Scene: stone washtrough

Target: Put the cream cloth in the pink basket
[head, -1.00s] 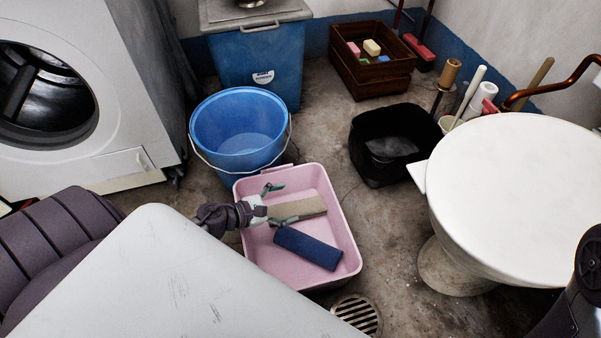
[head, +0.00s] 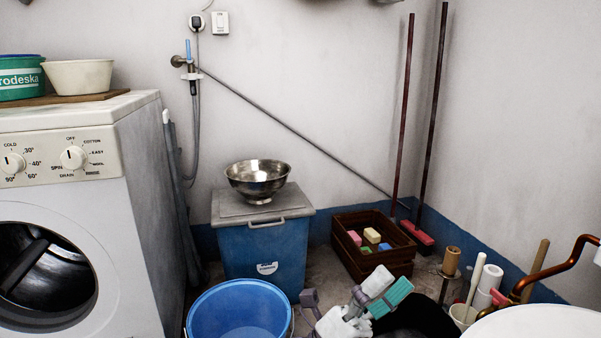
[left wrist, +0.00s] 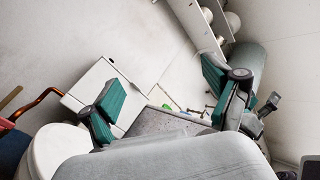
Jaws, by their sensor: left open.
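My left gripper (head: 374,298) shows at the bottom of the head view, raised in front of the black bin, with its teal finger pad facing up. It also shows in the left wrist view (left wrist: 165,100), where its two teal-padded fingers stand wide apart with nothing between them. The pink basket and the cream cloth are not in either view now. A second earlier, a beige cloth and a dark blue cloth lay in the pink basket, below this gripper. My right gripper is not in view.
A blue bucket (head: 240,312) stands at the bottom centre, before a blue lidded bin (head: 263,245) with a metal bowl (head: 258,180). A wooden crate (head: 372,262) and a black bin (head: 425,322) are to the right. A white round top (head: 545,322) fills the lower right corner.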

